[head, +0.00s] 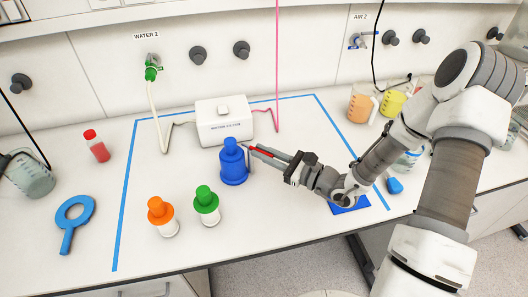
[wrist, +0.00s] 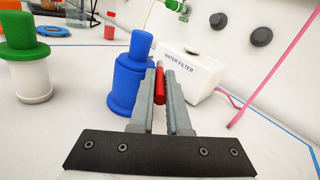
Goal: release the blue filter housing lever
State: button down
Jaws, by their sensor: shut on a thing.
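The blue filter housing (head: 233,169) stands upright in front of the white water filter box (head: 225,125) inside the blue taped area. It also shows in the wrist view (wrist: 128,85). A red lever (head: 262,150) sticks out at the right of the housing's upper part. My gripper (head: 249,152) reaches in from the right beside the housing. In the wrist view its grey fingers (wrist: 161,80) are shut on the red lever (wrist: 159,86), which lies between them. The fingers hide part of the lever and where it joins the housing.
An orange-capped cartridge (head: 161,217) and a green-capped cartridge (head: 206,205) stand front left of the housing. Beakers (head: 361,103) stand at the back right. The front middle of the bench is clear.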

jog(key=c, duration=0.9)
grip_release()
jog(key=v, duration=1.7)
jog(key=shift+s+d+b, duration=0.2)
jog(key=shift+b, duration=0.2)
